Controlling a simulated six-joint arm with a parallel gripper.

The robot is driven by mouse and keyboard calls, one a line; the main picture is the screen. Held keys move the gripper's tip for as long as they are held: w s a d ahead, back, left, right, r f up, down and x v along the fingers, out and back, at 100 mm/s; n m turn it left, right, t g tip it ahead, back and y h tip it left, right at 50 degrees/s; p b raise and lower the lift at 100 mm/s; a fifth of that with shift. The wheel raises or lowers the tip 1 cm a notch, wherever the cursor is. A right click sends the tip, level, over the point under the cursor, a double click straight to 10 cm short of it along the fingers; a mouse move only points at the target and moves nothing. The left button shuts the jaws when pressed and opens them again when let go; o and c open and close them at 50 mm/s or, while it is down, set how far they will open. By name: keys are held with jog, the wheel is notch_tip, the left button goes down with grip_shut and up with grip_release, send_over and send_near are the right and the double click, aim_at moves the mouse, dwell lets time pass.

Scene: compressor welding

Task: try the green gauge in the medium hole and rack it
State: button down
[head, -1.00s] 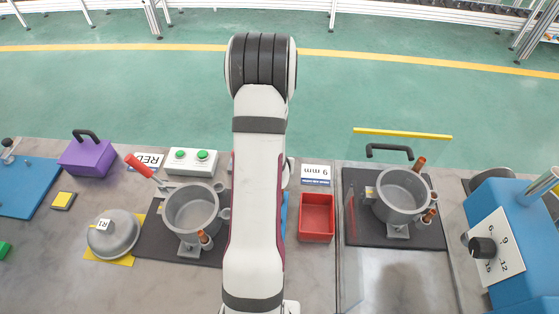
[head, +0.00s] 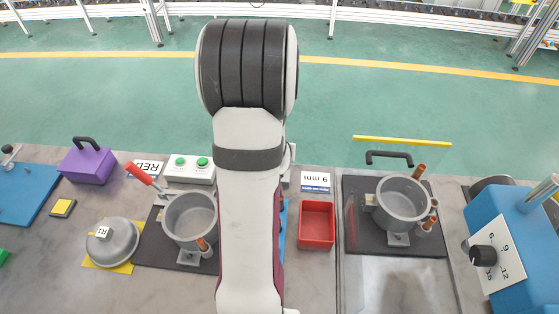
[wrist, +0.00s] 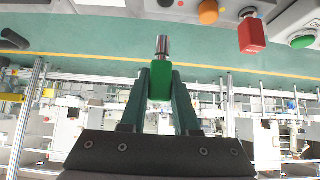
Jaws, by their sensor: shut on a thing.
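In the wrist view my gripper (wrist: 160,77) is shut on the green gauge (wrist: 160,90). The gauge is a green block between the fingertips, with a shiny metal pin (wrist: 162,46) pointing away from the gripper. The pin is in free air and touches nothing that I can see. In the head view my gripper and the gauge are hidden; my arm covers the middle of the bench. I cannot make out the medium hole or the gauge rack in either view.
In the wrist view a red block (wrist: 252,36) and an orange knob (wrist: 208,12) show at upper right. In the head view grey pots stand left (head: 188,222) and right (head: 402,203) of my arm. A red bin (head: 317,224) and blue machine (head: 510,240) stand to the right.

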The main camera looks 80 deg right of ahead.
jog(key=shift+n+t, duration=0.5)
jog(key=shift+n, duration=0.1)
jog(key=r, duration=0.2)
jog(key=d+r, duration=0.1)
jog(key=r, duration=0.1)
jog(key=shift+w+r, duration=0.1)
jog(key=shift+w, duration=0.25)
jog(key=w+a+r+n+t+y, duration=0.2)
jog(key=w+r+n+t, duration=0.35)
jog(key=w+n, duration=0.2)
jog(key=w+a+f+n+t+y, duration=0.1)
jog(key=a+n+y, duration=0.2)
jog(key=a, duration=0.5)
jog(key=w+a+f+n+t+y, duration=0.1)
jog(key=a+n+y, duration=0.3)
jog(key=a, duration=0.5)
jog(key=shift+w+a+f+n, duration=0.2)
jog(key=shift+a+n, duration=0.1)
jog(key=shift+n, duration=0.85)
jog(key=shift+t, duration=0.25)
jog(key=shift+f, duration=3.15)
jog(key=shift+f, duration=1.3)
